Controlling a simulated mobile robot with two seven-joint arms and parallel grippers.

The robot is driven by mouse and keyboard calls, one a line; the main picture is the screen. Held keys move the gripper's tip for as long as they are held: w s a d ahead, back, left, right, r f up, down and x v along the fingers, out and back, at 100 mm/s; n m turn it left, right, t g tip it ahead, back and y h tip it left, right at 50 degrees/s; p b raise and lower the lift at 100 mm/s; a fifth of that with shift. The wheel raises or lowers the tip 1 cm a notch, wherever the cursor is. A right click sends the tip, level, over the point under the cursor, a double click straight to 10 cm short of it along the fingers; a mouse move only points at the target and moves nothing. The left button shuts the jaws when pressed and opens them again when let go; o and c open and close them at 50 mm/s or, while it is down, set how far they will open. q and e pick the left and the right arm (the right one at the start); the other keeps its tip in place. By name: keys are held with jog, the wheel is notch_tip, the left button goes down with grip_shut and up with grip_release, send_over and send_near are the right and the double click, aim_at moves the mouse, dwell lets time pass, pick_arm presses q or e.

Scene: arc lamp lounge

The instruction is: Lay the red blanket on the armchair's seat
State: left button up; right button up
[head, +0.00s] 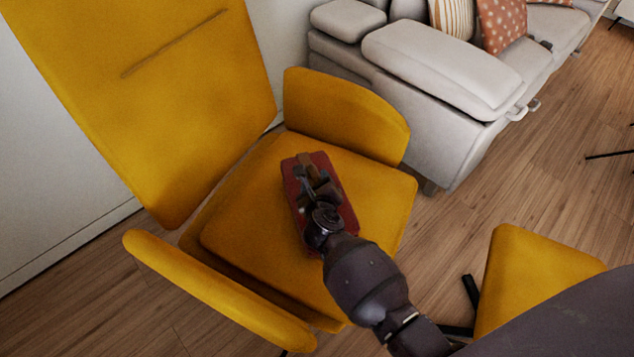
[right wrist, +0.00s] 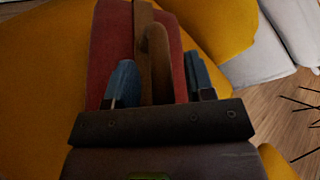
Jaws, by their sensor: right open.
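The red blanket (head: 346,208), a folded block, lies on the yellow seat (head: 245,235) of the armchair (head: 190,90). A brown strap with a raised loop (right wrist: 158,60) runs over the blanket in the right wrist view. My right gripper (head: 314,178) is right over the blanket. Its blue-tipped fingers stand apart on either side of the loop, and it is open. The red blanket (right wrist: 108,50) fills the middle of the wrist view behind the fingers. My arm and gripper hide part of the blanket. My left gripper is not in view.
The armchair has two raised armrests, one near (head: 215,290) and one far (head: 345,115). A yellow footstool-like piece (head: 530,270) stands at the lower right. A pale sofa (head: 440,90) with cushions is behind. Wooden floor (head: 560,130) is open at the right.

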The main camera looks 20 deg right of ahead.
jog(key=shift+r, duration=0.15)
jog(key=shift+s, duration=0.2)
jog(key=p+v, duration=0.3)
jog(key=v, duration=0.7)
jog(key=shift+a+r, duration=0.1)
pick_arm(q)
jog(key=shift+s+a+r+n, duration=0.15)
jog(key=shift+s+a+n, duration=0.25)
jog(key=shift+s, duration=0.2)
pick_arm(e)
jog(key=shift+s+a+r, duration=0.15)
jog(key=shift+s+a, duration=0.1)
jog(key=shift+s, duration=0.45)
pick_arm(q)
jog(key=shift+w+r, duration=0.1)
